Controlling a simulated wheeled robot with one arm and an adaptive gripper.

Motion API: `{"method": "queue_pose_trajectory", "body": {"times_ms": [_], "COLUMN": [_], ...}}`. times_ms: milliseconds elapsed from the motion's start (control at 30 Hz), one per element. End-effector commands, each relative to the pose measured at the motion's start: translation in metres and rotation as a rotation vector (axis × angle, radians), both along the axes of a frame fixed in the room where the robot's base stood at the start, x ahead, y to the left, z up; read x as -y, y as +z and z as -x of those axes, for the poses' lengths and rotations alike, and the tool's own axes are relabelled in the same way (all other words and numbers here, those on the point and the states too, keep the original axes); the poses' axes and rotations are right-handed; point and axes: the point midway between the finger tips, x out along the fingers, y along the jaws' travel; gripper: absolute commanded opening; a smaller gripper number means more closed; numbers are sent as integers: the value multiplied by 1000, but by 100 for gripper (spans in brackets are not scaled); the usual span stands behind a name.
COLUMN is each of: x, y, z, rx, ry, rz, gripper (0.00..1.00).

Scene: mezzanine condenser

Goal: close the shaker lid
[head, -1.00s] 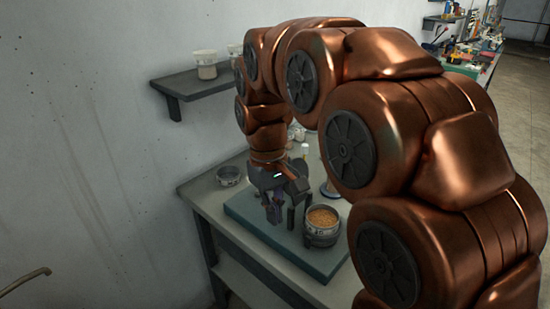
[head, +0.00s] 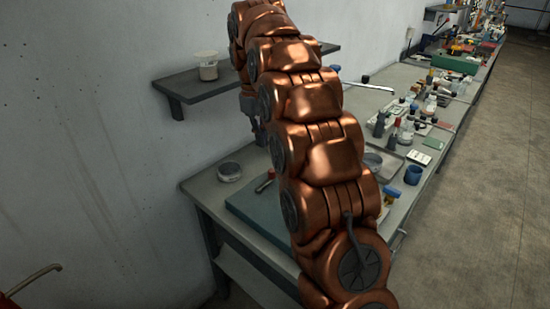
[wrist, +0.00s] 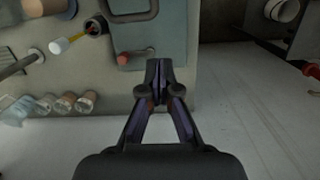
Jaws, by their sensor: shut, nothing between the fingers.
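The shaker and its lid do not show clearly at this moment; my arm hides much of the mat in the head view, so I cannot tell whether the lid is open or closed. The teal mat (head: 245,208) on the bench shows only at its left part, and also in the wrist view (wrist: 168,35). A dark ring-like part (wrist: 132,10) is cut off by the top edge there; I cannot tell what it belongs to.
A round metal dish (head: 230,172) stands at the bench's back left. A red-ended item (head: 264,183) lies on the mat. A pale cup (head: 208,67) stands on the wall shelf (head: 190,85). Bottles and trays (head: 405,125) crowd the bench to the right. Several tan-topped cups (wrist: 65,102) show in the wrist view.

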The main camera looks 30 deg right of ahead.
Motion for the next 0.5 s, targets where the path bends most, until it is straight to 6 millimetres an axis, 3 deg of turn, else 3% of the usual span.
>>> {"method": "queue_pose_trajectory", "body": {"times_ms": [200,500], "x": [11,15], "y": [2,-5], "z": [-24,-31], "rx": [0,0], "ry": [20,29], "rz": [2,1], "gripper": [0,0]}}
